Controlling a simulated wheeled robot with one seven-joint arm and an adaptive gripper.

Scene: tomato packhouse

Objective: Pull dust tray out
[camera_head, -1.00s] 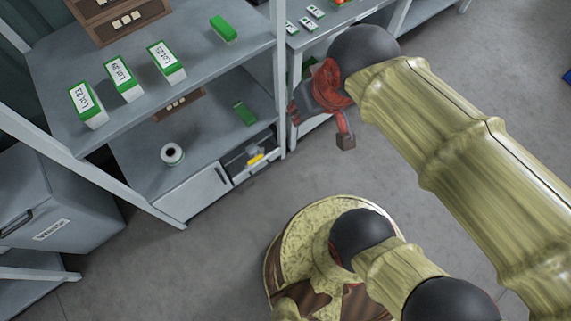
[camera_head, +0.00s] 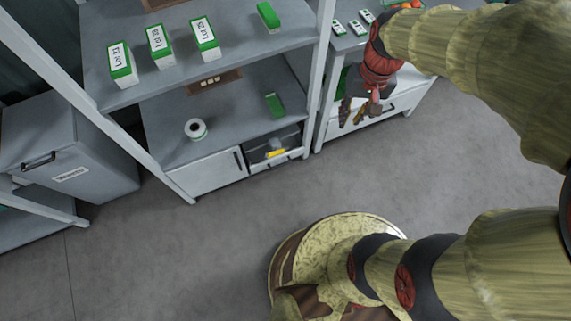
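My gripper (camera_head: 358,112) hangs in front of a white drawer-like front (camera_head: 396,101) low under the bench at the upper right. Its dark fingers point down and look spread apart, with no object clearly held between them. I cannot tell whether they touch the front. No part is clearly marked as the dust tray; this white front may be it, but the gripper and arm hide part of it. A dark bar, perhaps a handle, shows near the fingers.
A shelf unit (camera_head: 255,47) on the left bears green-and-white boxes (camera_head: 160,45), a white roll (camera_head: 196,129) and an open compartment with a yellow item (camera_head: 275,152). A grey bin (camera_head: 75,150) stands at far left. The grey floor (camera_head: 200,255) is clear.

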